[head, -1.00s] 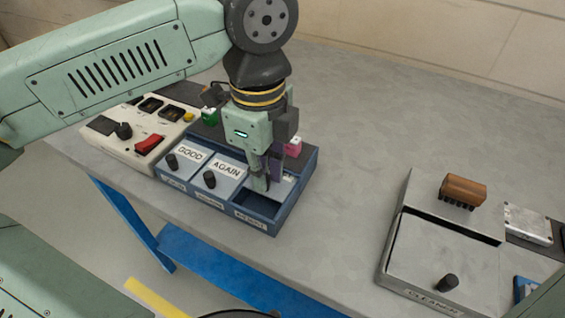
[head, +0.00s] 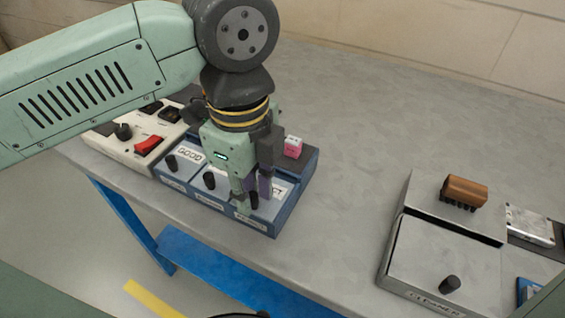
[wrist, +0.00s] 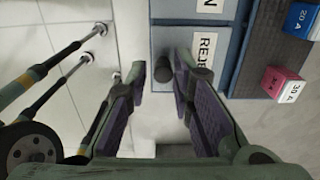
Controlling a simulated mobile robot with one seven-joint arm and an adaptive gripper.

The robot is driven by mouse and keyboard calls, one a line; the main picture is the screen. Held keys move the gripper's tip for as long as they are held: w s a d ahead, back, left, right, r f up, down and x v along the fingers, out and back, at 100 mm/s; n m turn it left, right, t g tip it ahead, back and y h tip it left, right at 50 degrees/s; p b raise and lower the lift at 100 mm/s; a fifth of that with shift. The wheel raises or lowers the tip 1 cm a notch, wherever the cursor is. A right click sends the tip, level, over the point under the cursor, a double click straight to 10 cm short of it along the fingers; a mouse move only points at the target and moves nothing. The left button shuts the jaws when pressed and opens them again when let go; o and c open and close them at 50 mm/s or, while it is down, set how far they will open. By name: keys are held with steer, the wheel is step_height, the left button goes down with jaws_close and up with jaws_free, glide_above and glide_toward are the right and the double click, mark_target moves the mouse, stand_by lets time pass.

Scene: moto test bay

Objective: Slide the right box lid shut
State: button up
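The blue three-part box (head: 284,219) stands at the table's front edge. Its right lid (head: 284,186) is grey-blue, with a partly hidden label and a dark knob (head: 254,200). The lid lies over the front of the right compartment; no opening shows there. In the wrist view the lid's label (wrist: 205,48) begins "REJ", and the knob (wrist: 163,69) is close to the front wall. My gripper (head: 253,203) is low over the lid. In the wrist view my gripper (wrist: 161,82) has its fingers apart on either side of the knob, with small gaps. Part of the lid is hidden by the fingers.
The GOOD lid (head: 187,157) and its neighbour's knob (head: 209,181) are left of my gripper. A white control unit (head: 110,142) is at left, a grey cleaner box (head: 425,262) at right. Clear table lies between.

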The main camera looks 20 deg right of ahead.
mark_target(252, 196)
steer(key=shift+o, duration=0.6)
steer(key=shift+r, duration=0.1)
steer(key=shift+r+p, duration=2.15)
steer(key=shift+r, duration=1.3)
steer(key=shift+f, duration=0.1)
